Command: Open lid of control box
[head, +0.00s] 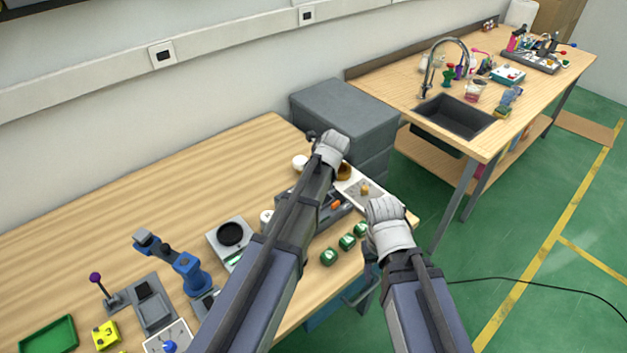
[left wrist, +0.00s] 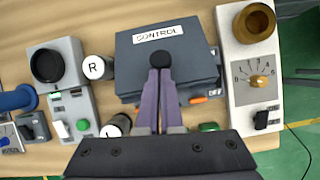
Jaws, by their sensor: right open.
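The grey control box shows in the left wrist view with its CONTROL-labelled lid (left wrist: 190,42) facing the camera. In the head view the box (head: 287,190) is partly hidden behind my left arm. My left gripper (left wrist: 160,72) has its two purple fingers close together at the dark round knob (left wrist: 160,58) on the lid, apparently gripping it. Orange and green parts show below the lid's near edge, so the lid seems raised; how far is unclear. My right gripper (head: 383,207) is open and apart from the box, near the table's right front edge; its fingers are barely visible.
White round pieces marked R (left wrist: 96,67) and L (left wrist: 118,125) stand left of the box. A dial unit (left wrist: 240,80) stands close on its right. Several green blocks (head: 347,242) line the front edge. A grey storage block (head: 345,112) stands behind the table.

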